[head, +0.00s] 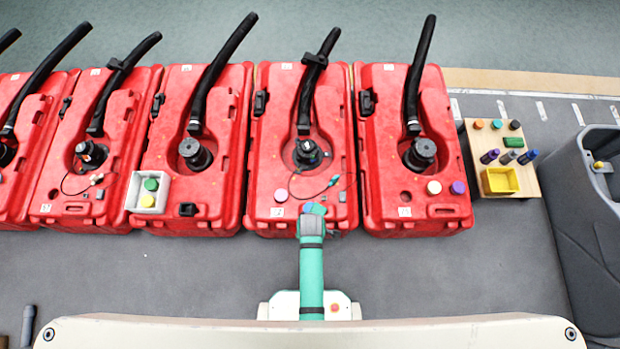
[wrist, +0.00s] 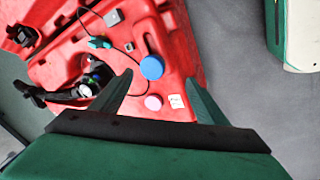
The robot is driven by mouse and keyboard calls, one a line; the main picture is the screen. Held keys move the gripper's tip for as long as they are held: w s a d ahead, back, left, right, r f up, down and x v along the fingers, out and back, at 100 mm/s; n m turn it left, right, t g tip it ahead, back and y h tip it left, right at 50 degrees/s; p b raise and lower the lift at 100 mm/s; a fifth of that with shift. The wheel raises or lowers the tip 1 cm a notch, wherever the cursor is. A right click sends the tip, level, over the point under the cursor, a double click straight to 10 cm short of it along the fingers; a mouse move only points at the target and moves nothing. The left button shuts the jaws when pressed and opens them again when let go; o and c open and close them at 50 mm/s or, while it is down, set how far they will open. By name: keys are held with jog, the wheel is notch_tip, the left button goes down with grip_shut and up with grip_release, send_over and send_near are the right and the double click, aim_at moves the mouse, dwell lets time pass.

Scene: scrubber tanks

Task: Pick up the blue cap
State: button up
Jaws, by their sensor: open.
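The blue cap (wrist: 152,67) is a round disc on the red tank's top, and in the wrist view it shows between my open fingertips, nearer the left one. My gripper (wrist: 160,77) is open with nothing held. The height gap between fingertips and cap is hard to judge. In the head view my gripper (head: 314,208) is over the front edge of the second red tank from the right (head: 262,180), and hides most of the cap area. A pink cap (wrist: 153,102) sits on the same tank, just below the blue cap in the wrist view.
A thin dark cable with a teal connector (wrist: 98,42) lies near the blue cap. A black hose (head: 312,90) rises from the tank. A white tray (head: 135,190) holds green and yellow caps. A wooden board (head: 526,180) carries a yellow bin (head: 500,181). The front floor is mostly clear.

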aim_at(309, 209)
jog(key=w+f+n+g, duration=0.1)
jog(key=w+f, duration=0.1)
jog(key=w+f+n+g, duration=0.1)
jog(key=w+f, duration=0.1)
jog(key=w+f+n+g, duration=0.1)
jog(key=w+f+n, duration=0.1)
jog(key=shift+w+a+g, duration=0.1)
jog(key=shift+a+g, duration=0.3)
jog(key=shift+d+f, duration=0.15)
jog(key=shift+f, duration=1.1)
jog(key=shift+d+f, duration=0.1)
jog(key=shift+f, duration=1.15)
jog(key=shift+w, duration=0.1)
jog(key=c, duration=1.1)
